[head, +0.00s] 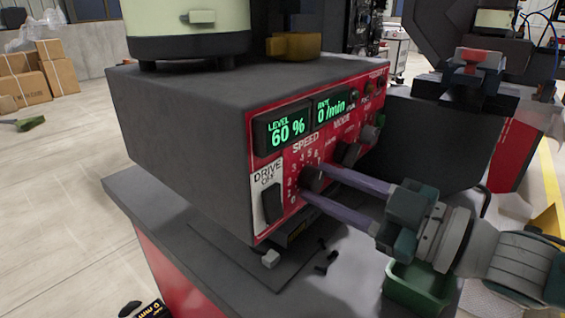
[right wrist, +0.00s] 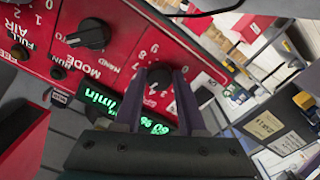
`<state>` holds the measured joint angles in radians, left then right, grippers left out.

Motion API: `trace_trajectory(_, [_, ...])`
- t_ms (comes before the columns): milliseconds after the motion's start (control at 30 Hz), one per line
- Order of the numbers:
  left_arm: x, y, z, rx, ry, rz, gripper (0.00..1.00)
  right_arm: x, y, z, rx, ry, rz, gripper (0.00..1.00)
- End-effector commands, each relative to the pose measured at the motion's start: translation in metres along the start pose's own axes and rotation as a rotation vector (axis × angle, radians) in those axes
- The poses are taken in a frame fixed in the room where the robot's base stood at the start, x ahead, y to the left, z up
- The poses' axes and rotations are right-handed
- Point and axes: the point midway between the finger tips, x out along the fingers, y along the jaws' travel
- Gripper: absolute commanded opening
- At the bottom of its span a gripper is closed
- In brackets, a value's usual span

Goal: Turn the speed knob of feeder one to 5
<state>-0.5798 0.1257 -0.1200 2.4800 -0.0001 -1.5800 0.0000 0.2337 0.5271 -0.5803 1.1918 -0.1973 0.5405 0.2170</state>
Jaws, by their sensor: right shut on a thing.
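The speed knob (head: 311,176) is a small black dial on the red front panel (head: 296,215) of the feeder's grey box, under the word SPEED with numerals around it. My right gripper (head: 312,183) reaches in from the right, its two purple fingers shut on the knob, one on either side. The right wrist view shows the knob (right wrist: 158,77) between the fingertips. I cannot tell which number its pointer marks. The LEVEL display (head: 284,131) reads 60 % and the RATE display reads 0/min. My left gripper is not in view.
The mode knob (head: 348,153) sits close to the right of the speed knob, and the black drive switch (head: 271,203) to its left. A green bin (head: 419,284) stands below my right gripper.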

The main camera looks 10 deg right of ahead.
Motion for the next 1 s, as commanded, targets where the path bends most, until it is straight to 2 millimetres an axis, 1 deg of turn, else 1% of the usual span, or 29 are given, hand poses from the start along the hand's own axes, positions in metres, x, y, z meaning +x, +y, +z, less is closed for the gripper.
trace_trajectory(100, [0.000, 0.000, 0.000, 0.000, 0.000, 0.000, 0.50, 0.000, 0.000, -0.001, -0.001, 0.002, 0.000, 0.00])
trace_trajectory(133, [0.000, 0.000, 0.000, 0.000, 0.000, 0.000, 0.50, 0.000, 0.000, -0.001, -0.001, 0.002, 0.000, 0.43])
trace_trajectory(367, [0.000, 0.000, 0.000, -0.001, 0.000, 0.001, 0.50, 0.000, 0.000, 0.000, -0.002, 0.001, 0.000, 0.69])
trace_trajectory(567, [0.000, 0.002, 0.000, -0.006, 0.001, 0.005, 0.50, 0.000, 0.000, 0.000, -0.002, 0.000, 0.000, 0.70])
trace_trajectory(667, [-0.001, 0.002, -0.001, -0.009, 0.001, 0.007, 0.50, -0.003, 0.000, 0.000, -0.002, -0.001, 0.000, 0.70])
trace_trajectory(767, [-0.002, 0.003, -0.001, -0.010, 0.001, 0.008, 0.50, -0.014, 0.000, 0.000, -0.001, -0.002, -0.001, 0.70])
trace_trajectory(1000, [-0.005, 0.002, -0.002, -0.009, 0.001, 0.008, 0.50, -0.063, -0.001, 0.001, -0.001, -0.004, -0.002, 0.70])
